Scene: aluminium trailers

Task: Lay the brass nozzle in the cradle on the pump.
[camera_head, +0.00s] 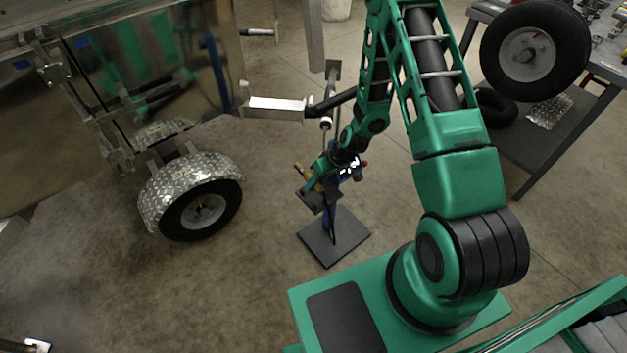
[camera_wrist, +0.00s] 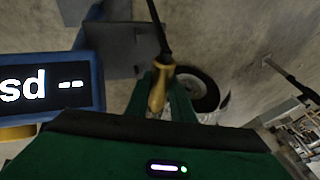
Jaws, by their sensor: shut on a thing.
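My gripper (camera_wrist: 168,84) is shut on the brass nozzle (camera_wrist: 157,92), which stands between its green fingers in the wrist view. A thin black rod or hose runs on from the nozzle's far end. The pump's blue-framed display (camera_wrist: 48,84) is close at the left of that view and reads "sd --". A yellow part (camera_wrist: 18,132) shows under the display; I cannot tell whether it is the cradle. The cradle is not clearly visible.
The pump stands on a dark square base plate (camera_head: 312,245). A trailer wheel (camera_head: 203,211) with a bright tread-plate fender (camera_head: 165,183) is to the left. A dark workbench (camera_head: 575,130) with a tyre (camera_head: 535,55) is at right.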

